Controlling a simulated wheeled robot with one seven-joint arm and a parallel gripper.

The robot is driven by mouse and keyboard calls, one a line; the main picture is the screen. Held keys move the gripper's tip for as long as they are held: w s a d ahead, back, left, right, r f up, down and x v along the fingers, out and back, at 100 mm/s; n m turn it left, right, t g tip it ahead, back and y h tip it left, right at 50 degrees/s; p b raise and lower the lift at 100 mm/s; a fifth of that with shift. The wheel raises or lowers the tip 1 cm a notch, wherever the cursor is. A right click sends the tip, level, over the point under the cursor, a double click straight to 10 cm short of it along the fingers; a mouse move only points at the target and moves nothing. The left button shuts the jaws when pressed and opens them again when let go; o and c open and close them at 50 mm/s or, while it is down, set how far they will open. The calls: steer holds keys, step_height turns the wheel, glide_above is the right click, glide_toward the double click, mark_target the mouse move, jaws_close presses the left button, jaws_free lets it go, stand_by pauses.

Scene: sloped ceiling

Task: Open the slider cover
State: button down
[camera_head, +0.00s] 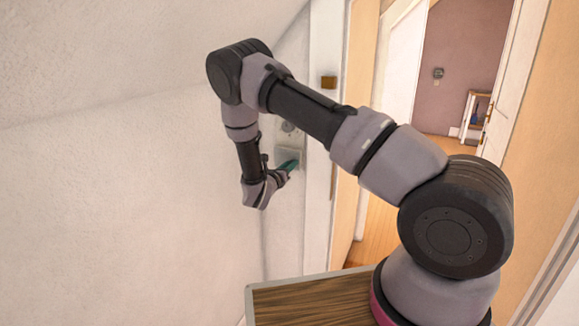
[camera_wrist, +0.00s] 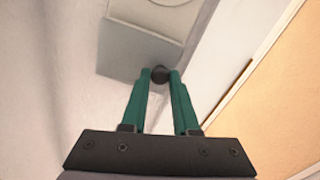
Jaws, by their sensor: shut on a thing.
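The slider cover (camera_wrist: 135,47) is a pale grey square plate on the wall, at the upper middle of the wrist view. It also shows small beside the door frame in the head view (camera_head: 287,152). A dark round knob (camera_wrist: 160,73) sits at its lower edge. My gripper (camera_wrist: 160,78) has green fingers that are shut on this knob from both sides. In the head view my gripper (camera_head: 293,164) reaches the plate from the lower left, and its fingertips partly hide the plate's lower part.
A round fitting (camera_head: 288,127) sits just above the cover. An open doorway leads to another room with a small shelf (camera_head: 475,113). A wooden top (camera_head: 310,301) lies below my arm.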

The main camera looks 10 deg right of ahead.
steer(key=shift+s+a+r+m+g+h, duration=0.1)
steer(key=shift+s+a+m+g+h, duration=0.05)
steer(key=shift+a+m+g+h, duration=0.95)
steer(key=shift+s+a+m+g+h, duration=0.1)
steer(key=shift+a+m+g+h, duration=0.8)
steer(key=shift+m+g+h, duration=0.4)
steer(key=c, duration=0.7)
jaws_free()
steer(key=shift+o, duration=0.2)
step_height(320, 180, up, 10)
